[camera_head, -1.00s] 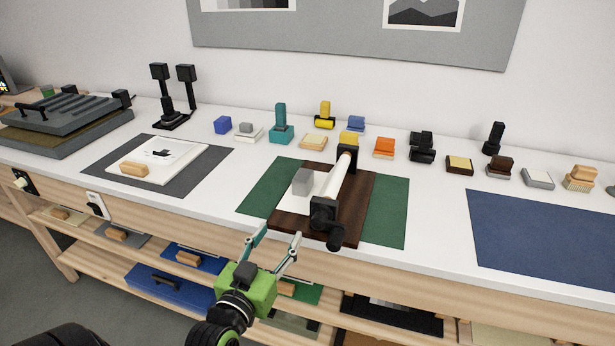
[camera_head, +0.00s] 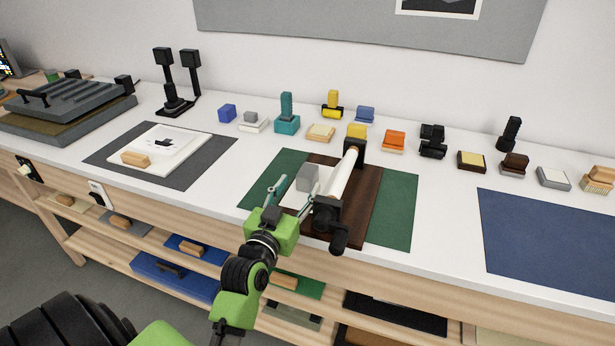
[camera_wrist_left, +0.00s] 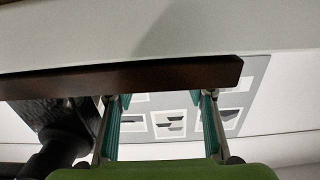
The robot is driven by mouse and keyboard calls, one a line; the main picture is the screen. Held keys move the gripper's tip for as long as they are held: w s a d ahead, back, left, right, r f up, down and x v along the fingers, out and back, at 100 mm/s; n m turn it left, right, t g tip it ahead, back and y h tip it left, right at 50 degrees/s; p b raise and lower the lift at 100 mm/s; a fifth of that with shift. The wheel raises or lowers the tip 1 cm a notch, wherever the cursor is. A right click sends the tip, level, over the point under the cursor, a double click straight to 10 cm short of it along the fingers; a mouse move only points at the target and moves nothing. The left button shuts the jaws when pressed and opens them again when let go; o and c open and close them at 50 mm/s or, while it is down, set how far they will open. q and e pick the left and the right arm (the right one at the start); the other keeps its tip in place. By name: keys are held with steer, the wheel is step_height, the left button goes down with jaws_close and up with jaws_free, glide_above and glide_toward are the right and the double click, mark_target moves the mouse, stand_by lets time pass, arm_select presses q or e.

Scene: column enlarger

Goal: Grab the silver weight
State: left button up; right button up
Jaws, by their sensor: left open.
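A grey cube, which looks like the silver weight (camera_head: 307,178), sits on a white sheet on the dark brown board (camera_head: 362,215) of a roller device. My left gripper (camera_head: 290,197) is open and empty at the front left edge of the board, just short of the cube, with its fingers pointing towards the back. In the left wrist view its two teal fingers (camera_wrist_left: 162,98) are spread wide, with the brown board edge (camera_wrist_left: 150,76) across them. The cube does not show there. My right gripper is not in view.
A white roller (camera_head: 342,175) with a black crank (camera_head: 338,238) stands right of the cube. Green mats (camera_head: 398,210) lie beneath the board. Several small blocks and stamps line the back. A blue mat (camera_head: 550,235) on the right is bare.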

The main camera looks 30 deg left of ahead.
mark_target(303, 179)
arm_select(q)
steer(key=x, duration=0.5)
steer(key=shift+s, duration=0.1)
jaws_close()
steer(key=shift+r, duration=0.1)
